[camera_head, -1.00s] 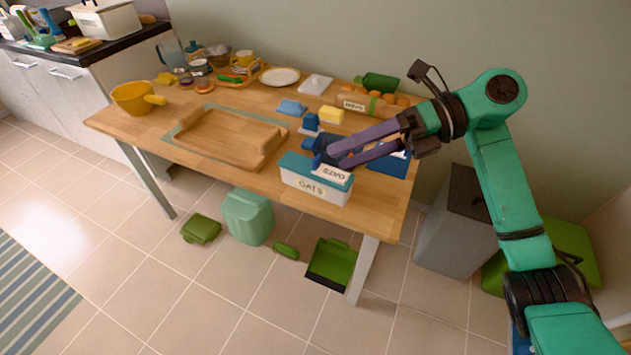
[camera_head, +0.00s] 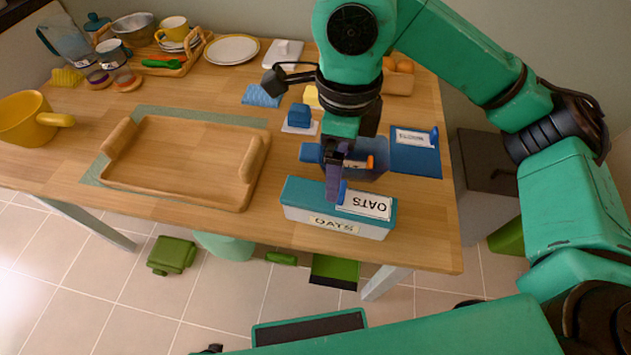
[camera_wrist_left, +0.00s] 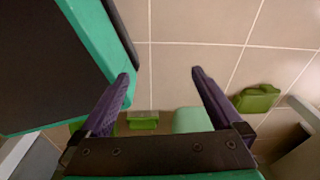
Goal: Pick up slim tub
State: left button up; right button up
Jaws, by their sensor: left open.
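A long slim tub (camera_head: 300,208) with white sides, a teal lid and OATS labels stands at the table's front edge in the head view. My right gripper (camera_head: 334,188) comes down over the tub's back edge, fingers pointing at its lid. One purple finger lies against or just in front of the lid; the other is largely hidden, so its opening and any contact are unclear. My left gripper (camera_wrist_left: 160,75) is open and empty in the left wrist view, with floor tiles beyond it. The tub does not show in that view.
On the table (camera_head: 235,225), a wooden tray (camera_head: 180,165) lies left of the tub. A blue labelled item (camera_head: 415,160) lies right, and a small blue block (camera_head: 299,115) behind. A yellow pan (camera_head: 25,118) stands far left. A green bag (camera_wrist_left: 257,98) lies on the floor.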

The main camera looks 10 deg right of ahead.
aim_at(343, 193)
jog(key=f, duration=0.2)
jog(key=s+f+b, duration=0.1)
jog(key=f, duration=0.3)
jog(key=shift+s+d+f, duration=0.25)
jog(key=shift+s+d, duration=0.15)
jog(key=f, duration=0.4)
jog(key=w+f, duration=0.1)
jog(key=f, duration=0.1)
jog(key=shift+f+b, duration=0.2)
jog(key=shift+b, duration=0.1)
jog(key=shift+f, duration=0.3)
pick_arm(q)
jog(key=shift+s+d+f, duration=0.4)
jog(key=shift+s+f, duration=0.05)
jog(key=shift+s, duration=0.15)
jog(key=shift+s+d+f, duration=0.4)
jog(key=shift+s+f, duration=0.05)
jog(key=shift+s, duration=0.15)
pick_arm(e)
jog(key=shift+w, duration=0.1)
pick_arm(q)
jog(key=shift+s+a, duration=0.1)
jog(key=shift+s, duration=0.15)
pick_arm(e)
grip_shut()
pick_arm(q)
notch_tip(343, 193, up, 4)
jog(key=p, duration=0.4)
pick_arm(e)
notch_tip(343, 193, up, 20)
